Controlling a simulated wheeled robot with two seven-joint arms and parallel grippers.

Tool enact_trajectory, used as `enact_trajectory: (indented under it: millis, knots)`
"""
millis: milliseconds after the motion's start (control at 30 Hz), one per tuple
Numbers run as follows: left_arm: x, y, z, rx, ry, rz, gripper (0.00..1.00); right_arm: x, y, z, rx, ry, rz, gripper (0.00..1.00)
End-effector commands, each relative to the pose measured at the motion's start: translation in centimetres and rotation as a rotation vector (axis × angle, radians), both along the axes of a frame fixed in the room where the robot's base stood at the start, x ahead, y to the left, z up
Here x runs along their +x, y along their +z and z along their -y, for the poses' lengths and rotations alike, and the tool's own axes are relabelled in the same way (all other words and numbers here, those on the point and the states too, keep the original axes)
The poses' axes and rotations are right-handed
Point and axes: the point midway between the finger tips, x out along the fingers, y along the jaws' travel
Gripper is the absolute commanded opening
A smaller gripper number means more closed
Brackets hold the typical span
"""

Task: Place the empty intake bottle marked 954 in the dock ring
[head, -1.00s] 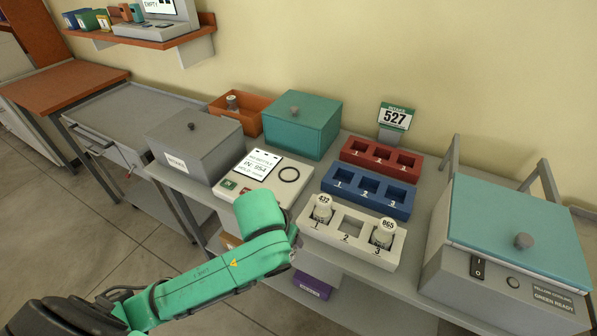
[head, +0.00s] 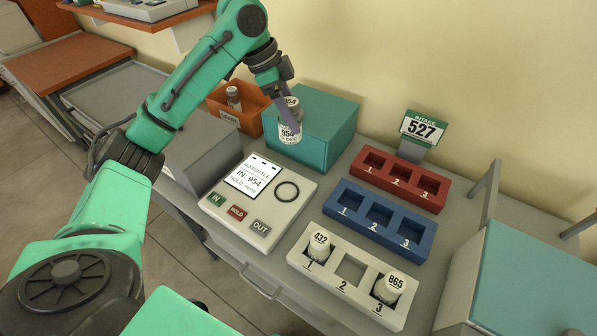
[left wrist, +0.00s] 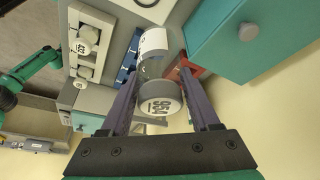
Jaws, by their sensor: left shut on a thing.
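The bottle marked 954 (head: 289,133) is clear and white with a numbered cap. My left gripper (head: 284,112) is shut on it and holds it raised and roughly upright in front of the teal box. In the left wrist view, the cap reading 954 (left wrist: 160,99) shows between the two fingers. The dock ring (head: 287,191) is a dark circle on the white console (head: 262,229), empty, below and apart from the bottle. The console screen (head: 252,176) reads "NO BOTTLE, IN: 954, HOLD: none". My right gripper is not in view.
The white rack (head: 345,293) holds bottles 432 (head: 318,246) and 865 (head: 389,287), with its middle slot empty. The blue rack (head: 380,232) and red rack (head: 399,190) are empty. The teal box (head: 320,125) stands behind the bottle. An intake sign (head: 423,128) reads 527.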

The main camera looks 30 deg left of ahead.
Motion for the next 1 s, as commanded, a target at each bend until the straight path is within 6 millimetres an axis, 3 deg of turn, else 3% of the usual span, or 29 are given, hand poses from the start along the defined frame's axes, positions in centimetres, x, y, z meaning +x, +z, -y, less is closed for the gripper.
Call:
enact_trajectory:
  millis: [67,300,400,667,767,1000]
  knots:
    - [-0.3,-2.3,-0.2,0.006,0.002,-0.009,0.09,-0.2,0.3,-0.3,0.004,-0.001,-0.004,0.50]
    - [-0.5,-10.2,-0.1,0.003,0.003,-0.007,0.09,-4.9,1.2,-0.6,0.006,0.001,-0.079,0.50]
    - [-0.5,-12.8,-0.1,0.003,0.005,-0.003,0.09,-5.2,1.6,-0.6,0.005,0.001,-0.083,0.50]
    - [-0.5,-17.4,0.0,0.001,0.004,-0.002,0.09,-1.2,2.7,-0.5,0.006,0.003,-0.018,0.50]
    - [-0.5,-18.6,-0.1,0.002,0.003,0.002,0.09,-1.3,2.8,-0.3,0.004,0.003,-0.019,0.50]
    - [-0.5,-18.8,-0.1,0.002,0.003,0.002,0.09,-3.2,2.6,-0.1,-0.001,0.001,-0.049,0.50]
